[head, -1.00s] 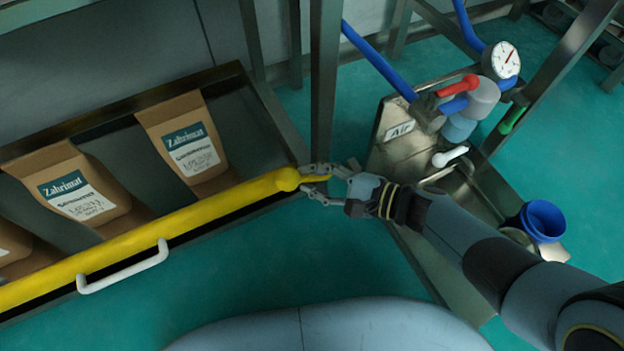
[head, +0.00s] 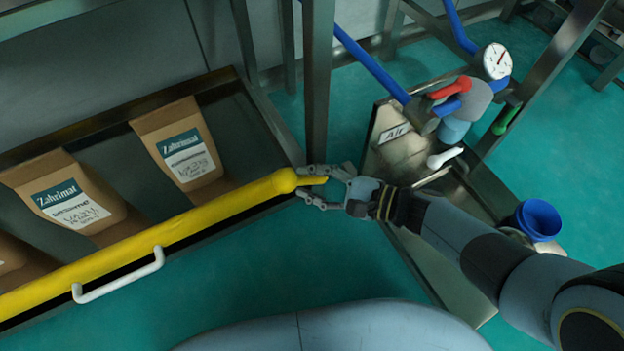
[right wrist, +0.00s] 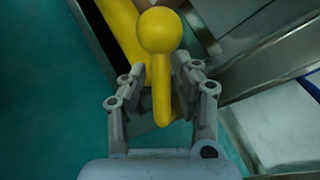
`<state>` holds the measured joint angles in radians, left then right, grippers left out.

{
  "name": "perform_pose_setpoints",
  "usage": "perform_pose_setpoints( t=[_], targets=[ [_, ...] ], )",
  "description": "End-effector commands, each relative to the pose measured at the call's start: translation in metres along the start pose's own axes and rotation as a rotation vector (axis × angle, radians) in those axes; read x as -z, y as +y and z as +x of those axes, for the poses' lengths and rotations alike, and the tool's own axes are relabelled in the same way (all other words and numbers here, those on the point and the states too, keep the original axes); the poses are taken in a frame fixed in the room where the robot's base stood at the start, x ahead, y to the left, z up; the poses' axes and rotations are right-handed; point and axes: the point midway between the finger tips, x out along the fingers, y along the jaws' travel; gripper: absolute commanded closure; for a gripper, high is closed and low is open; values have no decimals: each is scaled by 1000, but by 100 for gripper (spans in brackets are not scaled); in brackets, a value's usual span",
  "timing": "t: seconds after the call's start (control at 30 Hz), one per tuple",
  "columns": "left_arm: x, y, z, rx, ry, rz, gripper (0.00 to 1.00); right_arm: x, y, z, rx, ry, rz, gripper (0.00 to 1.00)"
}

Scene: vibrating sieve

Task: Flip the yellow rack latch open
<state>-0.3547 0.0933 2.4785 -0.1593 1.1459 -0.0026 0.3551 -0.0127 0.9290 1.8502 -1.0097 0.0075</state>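The yellow rack latch has a small tapered lever (head: 315,180) sticking out of the rounded end of a long yellow bar (head: 205,217) along the rack's front. In the right wrist view the lever (right wrist: 161,100) hangs below a yellow ball (right wrist: 159,30). My right gripper (head: 305,184) is at this end, with one finger on each side of the lever. In the right wrist view the gripper (right wrist: 164,70) looks open, with gaps beside the lever; whether the right finger touches it I cannot tell. My left gripper is not in view.
The rack (head: 245,110) holds several brown paper bags (head: 180,150). A white handle (head: 118,277) is fixed to the yellow bar. A metal post (head: 319,90) stands just behind the gripper. An air panel (head: 400,150) with coloured valves and a blue cup (head: 540,218) are to the right.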

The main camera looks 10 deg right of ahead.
Motion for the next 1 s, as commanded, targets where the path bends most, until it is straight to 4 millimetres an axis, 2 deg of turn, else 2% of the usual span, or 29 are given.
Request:
perform_pose_setpoints(
  t=[0.17, 0.5, 0.6, 0.8, 1.0],
  targets=[
    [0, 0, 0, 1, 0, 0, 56, 1, 1, -14, -2, 3, -1, 70],
    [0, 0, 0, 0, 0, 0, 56, 1, 1, -87, -3, 3, 0, 70],
    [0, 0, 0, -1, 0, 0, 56, 0, 1, -104, -3, 1, 1, 70],
    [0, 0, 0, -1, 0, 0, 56, 0, 0, -119, -1, 0, 1, 70],
    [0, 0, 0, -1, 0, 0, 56, 0, 0, -120, 0, 0, 0, 70]
  ],
)
